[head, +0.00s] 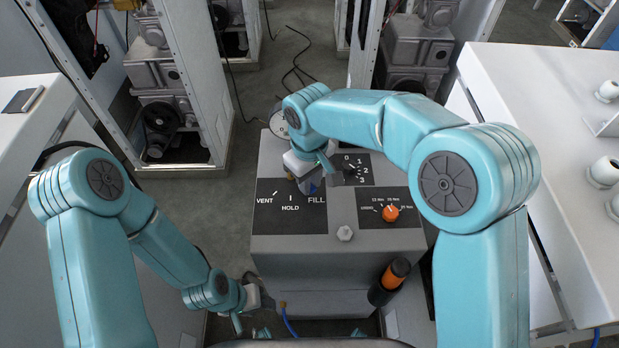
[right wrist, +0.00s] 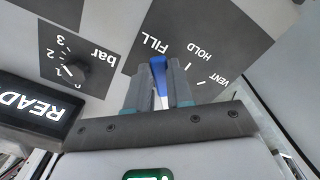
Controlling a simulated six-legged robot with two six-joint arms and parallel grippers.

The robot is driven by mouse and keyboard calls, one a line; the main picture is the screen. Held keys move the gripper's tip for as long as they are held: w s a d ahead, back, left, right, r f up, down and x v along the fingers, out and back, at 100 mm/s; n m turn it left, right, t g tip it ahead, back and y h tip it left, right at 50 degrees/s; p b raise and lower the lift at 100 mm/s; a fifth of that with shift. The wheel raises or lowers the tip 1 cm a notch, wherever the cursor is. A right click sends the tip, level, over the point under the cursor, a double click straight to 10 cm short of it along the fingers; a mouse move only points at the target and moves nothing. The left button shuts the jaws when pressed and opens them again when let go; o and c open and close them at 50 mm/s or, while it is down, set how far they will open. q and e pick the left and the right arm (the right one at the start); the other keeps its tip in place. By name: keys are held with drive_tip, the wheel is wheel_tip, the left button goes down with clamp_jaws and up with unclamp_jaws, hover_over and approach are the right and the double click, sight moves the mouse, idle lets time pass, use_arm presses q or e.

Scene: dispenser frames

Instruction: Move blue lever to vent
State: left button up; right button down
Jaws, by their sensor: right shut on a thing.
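The blue lever (head: 312,188) is on the black VENT/HOLD/FILL plate (head: 268,216) on top of the grey box. It is mostly hidden by my right gripper (head: 312,182) in the head view. In the right wrist view the blue lever (right wrist: 158,68) stands between the two fingers of my right gripper (right wrist: 160,85), which is shut on it. The lever is beside the FILL marking; the HOLD and VENT markings lie off to the right in that view. My left gripper (head: 242,314) hangs low at the front left of the box; its fingers are too small to judge.
The box top also carries a black 0–3 knob (head: 350,172), an orange knob (head: 391,213) and a round gauge (head: 279,123). An orange-and-black cylinder (head: 396,272) is at the box's front right. White tables flank the box.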

drive_tip(key=shift+s+a+m, duration=0.1)
drive_tip(key=shift+a+m, duration=0.05)
drive_tip(key=shift+m, duration=0.15)
drive_tip(key=a+m, duration=0.1)
drive_tip(key=s+a+m+b, duration=0.1)
drive_tip(key=m, duration=0.1)
drive_tip(key=a+m, duration=0.1)
drive_tip(key=m, duration=0.2)
drive_tip(key=a+m, duration=0.1)
drive_tip(key=m, duration=0.1)
drive_tip(key=shift+s+a+b, duration=0.15)
drive_tip(key=shift+a+b, duration=0.15)
drive_tip(key=shift+b, duration=0.05)
drive_tip(key=m, duration=0.1)
drive_tip(key=a+m, duration=0.2)
drive_tip(key=shift+w+r+m, duration=0.1)
drive_tip(key=shift+w+m, duration=0.15)
drive_tip(key=shift+m, duration=0.05)
drive_tip(key=shift+w+a+m+p, duration=0.3)
drive_tip(key=shift+a+m, duration=0.2)
drive_tip(key=shift+m, duration=0.45)
drive_tip(key=shift+w+a+m+p, duration=0.3)
drive_tip(key=shift+a+m, duration=0.15)
drive_tip(key=shift+m, duration=0.5)
drive_tip(key=c, duration=1)
unclamp_jaws()
wheel_tip(320, 180, up, 16)
drive_tip(key=p, duration=0.2)
